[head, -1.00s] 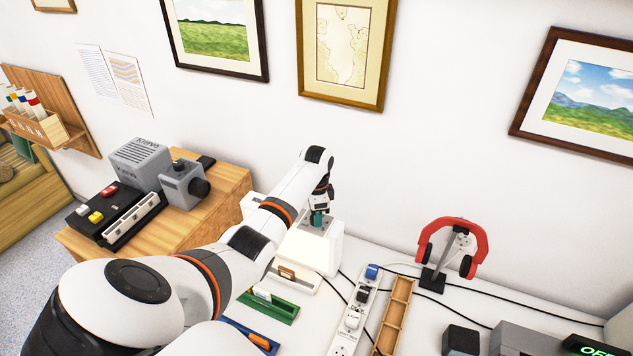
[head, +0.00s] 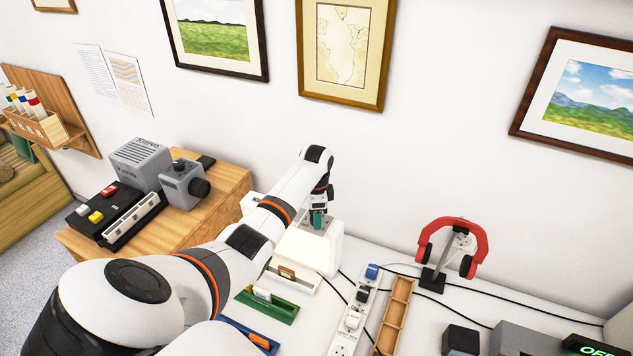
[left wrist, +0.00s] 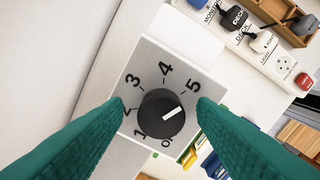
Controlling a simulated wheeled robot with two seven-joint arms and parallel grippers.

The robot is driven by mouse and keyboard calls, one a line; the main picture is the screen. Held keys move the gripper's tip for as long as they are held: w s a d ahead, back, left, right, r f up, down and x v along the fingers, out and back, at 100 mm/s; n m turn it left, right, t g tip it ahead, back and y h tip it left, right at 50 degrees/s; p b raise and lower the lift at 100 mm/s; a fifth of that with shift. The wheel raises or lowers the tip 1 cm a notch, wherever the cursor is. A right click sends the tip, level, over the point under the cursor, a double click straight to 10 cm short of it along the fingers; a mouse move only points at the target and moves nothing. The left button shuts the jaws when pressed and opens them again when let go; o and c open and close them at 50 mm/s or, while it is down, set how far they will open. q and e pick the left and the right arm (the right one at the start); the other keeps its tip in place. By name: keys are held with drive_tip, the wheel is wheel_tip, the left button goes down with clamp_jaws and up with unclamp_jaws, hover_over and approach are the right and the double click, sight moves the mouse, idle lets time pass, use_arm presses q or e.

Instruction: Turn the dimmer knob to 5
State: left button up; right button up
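My left gripper (left wrist: 163,103) is open, with one teal finger on each side of the knob and visible gaps between. In the head view the left gripper (head: 318,219) points down over the white dimmer box (head: 310,252); the knob itself is hidden there. My right gripper is not in view.
A power strip (head: 352,320) with plugs and a wooden tray (head: 394,315) lie right of the box. A headphone stand (head: 432,280) holds red headphones (head: 453,235). A green holder (head: 267,307) sits in front. Framed prints (head: 345,50) hang on the wall behind.

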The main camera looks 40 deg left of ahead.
use_arm(q)
wheel_tip(320, 180, up, 12)
drive_tip(key=b, duration=0.4)
idle(0.7)
